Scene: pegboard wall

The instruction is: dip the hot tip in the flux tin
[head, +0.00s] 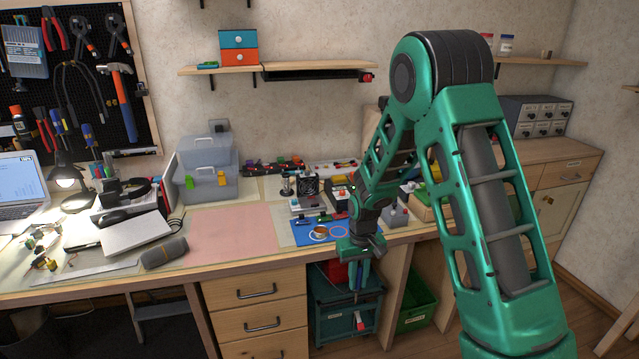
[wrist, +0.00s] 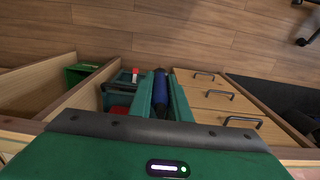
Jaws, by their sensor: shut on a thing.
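My gripper (head: 357,274) hangs fingers-down just in front of the bench's front edge, to the right of the drawers and below the blue mat (head: 304,236). It is shut on a blue-handled tool, seen as a dark blue cylinder (wrist: 161,88) between the green fingers in the wrist view. It looks like the soldering iron's handle; its hot tip cannot be made out. A small round tin (head: 320,232) with brownish contents, apparently the flux tin, sits open on the blue mat inside a pale ring. It is up and left of my gripper, apart from it.
An orange ring (head: 339,231) marks the mat beside the tin. A small fan (head: 309,186) and other bench gear stand behind the mat. A pink mat (head: 232,234) to the left is clear. A teal cart (head: 335,309) and a green bin (head: 415,308) stand below the bench.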

